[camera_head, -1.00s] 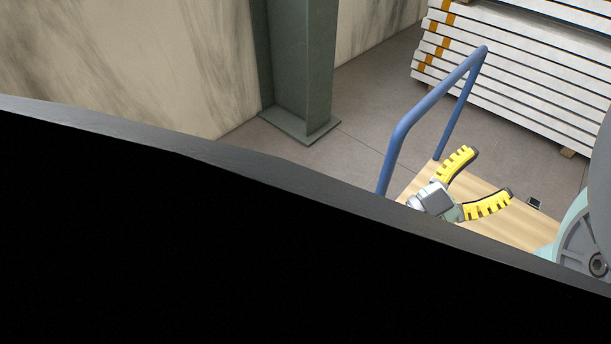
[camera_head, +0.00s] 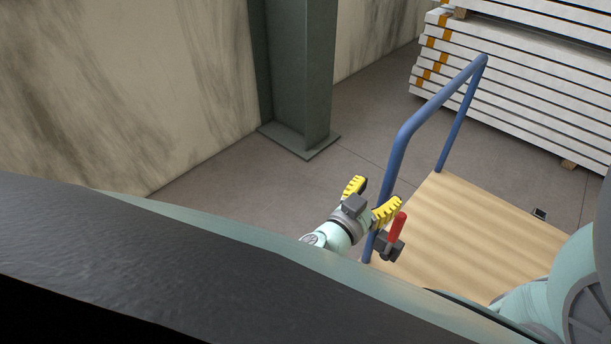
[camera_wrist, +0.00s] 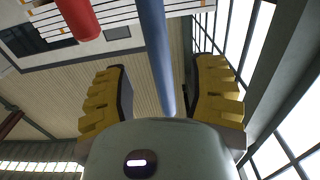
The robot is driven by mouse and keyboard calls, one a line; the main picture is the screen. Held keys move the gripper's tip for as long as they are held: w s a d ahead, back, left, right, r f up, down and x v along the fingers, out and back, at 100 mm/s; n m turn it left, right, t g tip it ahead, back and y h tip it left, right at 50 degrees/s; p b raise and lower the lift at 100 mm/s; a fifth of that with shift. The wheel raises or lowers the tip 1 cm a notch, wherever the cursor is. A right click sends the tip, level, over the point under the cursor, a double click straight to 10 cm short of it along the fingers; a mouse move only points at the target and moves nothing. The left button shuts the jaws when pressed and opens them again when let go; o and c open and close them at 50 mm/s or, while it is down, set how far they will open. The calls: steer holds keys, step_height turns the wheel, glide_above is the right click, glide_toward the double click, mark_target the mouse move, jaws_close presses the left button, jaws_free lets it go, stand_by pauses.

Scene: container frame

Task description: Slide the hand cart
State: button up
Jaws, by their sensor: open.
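The hand cart has a pale wooden deck (camera_head: 475,235) and a blue tubular handle (camera_head: 432,108) rising from its left end. My gripper (camera_head: 376,192) has two yellow ribbed fingers and is open beside the lower part of the handle's near post. In the wrist view, the blue tube (camera_wrist: 156,50) runs lengthwise between the spread fingers of my gripper (camera_wrist: 165,65). I cannot tell whether either finger touches it. A red grip (camera_head: 397,228) on a dark block shows just right of my gripper, and a red cylinder (camera_wrist: 78,18) shows at upper left in the wrist view.
A green-grey steel column (camera_head: 300,80) stands on the floor by the marbled wall (camera_head: 130,80). A stack of white boards (camera_head: 520,90) lies behind the cart. Open floor (camera_head: 350,150) lies between column and cart. A small dark item (camera_head: 539,213) is at the deck's far edge.

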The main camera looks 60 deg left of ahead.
mark_target(395, 174)
steer(key=x, duration=0.7)
steer(key=shift+d, duration=0.1)
jaws_close()
stand_by(0.4)
steer(key=shift+w+r, duration=0.15)
steer(key=shift+r, duration=0.1)
